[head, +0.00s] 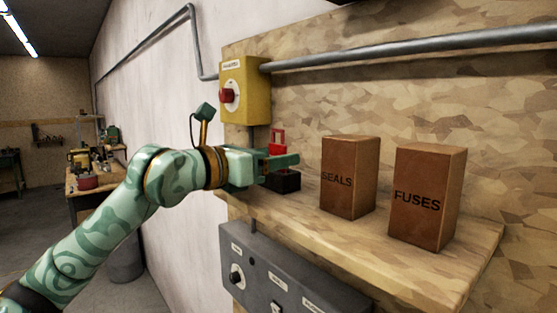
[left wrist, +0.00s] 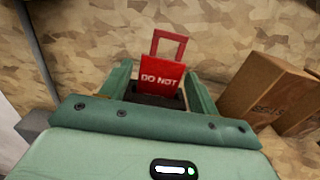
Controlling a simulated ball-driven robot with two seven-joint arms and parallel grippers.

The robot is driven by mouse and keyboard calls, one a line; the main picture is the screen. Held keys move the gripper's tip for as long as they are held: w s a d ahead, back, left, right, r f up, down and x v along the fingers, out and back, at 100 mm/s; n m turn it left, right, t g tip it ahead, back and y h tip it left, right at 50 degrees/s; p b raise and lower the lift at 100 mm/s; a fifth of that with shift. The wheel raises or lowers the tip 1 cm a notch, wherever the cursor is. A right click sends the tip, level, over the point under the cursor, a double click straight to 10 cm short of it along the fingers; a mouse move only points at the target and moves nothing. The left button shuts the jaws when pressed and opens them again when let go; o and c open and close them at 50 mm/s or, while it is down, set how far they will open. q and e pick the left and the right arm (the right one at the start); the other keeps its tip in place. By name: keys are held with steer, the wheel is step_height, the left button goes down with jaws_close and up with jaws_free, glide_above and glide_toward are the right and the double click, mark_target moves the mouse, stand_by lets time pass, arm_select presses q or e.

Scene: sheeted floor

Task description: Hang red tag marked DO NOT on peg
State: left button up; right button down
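The red tag (left wrist: 162,74) reads DO NOT in white and has an open red loop at its top. It stands upright at a dark block (left wrist: 155,100) between the fingers in the left wrist view. In the head view, the tag (head: 277,143) shows above my left gripper (head: 280,165), and the black block (head: 284,183) sits on the wooden shelf below it. My left gripper (left wrist: 160,92) is open, with one finger on each side of the tag and no clear grip on it. I cannot make out a peg. My right gripper is not in view.
Brown boxes marked SEALS (head: 347,178) and FUSES (head: 427,198) stand on the shelf (head: 385,255) to the right. A yellow switch box (head: 244,90) with a red knob hangs above the gripper. A grey control panel (head: 280,275) is below the shelf.

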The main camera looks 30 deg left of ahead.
arm_select(q)
steer(key=c, duration=0.8)
steer(key=shift+r+p, duration=2.1)
steer(key=shift+r, duration=0.95)
